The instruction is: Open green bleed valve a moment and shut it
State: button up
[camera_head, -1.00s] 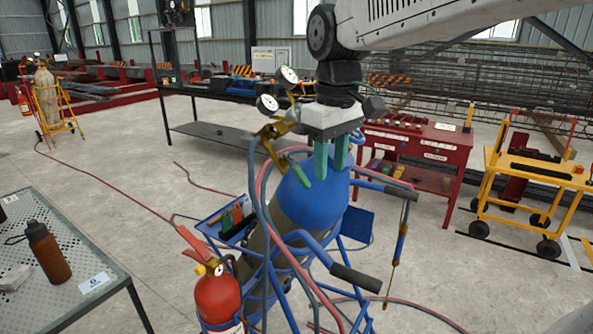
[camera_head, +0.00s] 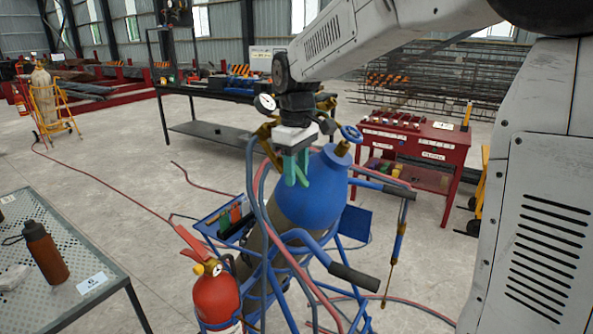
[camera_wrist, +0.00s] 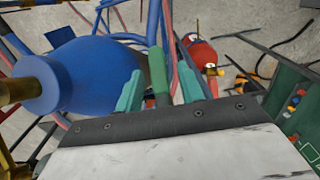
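The green bleed valve handle (camera_wrist: 157,72) shows in the wrist view as a short green lever between my two teal fingers. My gripper (camera_wrist: 161,68) is open around it, with a small gap visible on each side. In the head view my gripper (camera_head: 295,180) points down beside the shoulder of the blue-topped cylinder (camera_head: 318,190). There the handle cannot be told apart from the teal fingers. The brass regulator (camera_head: 264,131) and a pressure gauge (camera_head: 265,103) are just left of my gripper, partly hidden by it. A blue handwheel (camera_head: 352,134) is to the right.
Red and blue hoses (camera_head: 262,200) loop close around my gripper. The cylinder stands in a blue trolley (camera_head: 352,275) with a fire extinguisher (camera_head: 216,296). A perforated table (camera_head: 100,262) is at left, a red tool cabinet (camera_head: 437,150) behind at right.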

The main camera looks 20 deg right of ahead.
jog(key=shift+f, duration=0.2)
grip_shut()
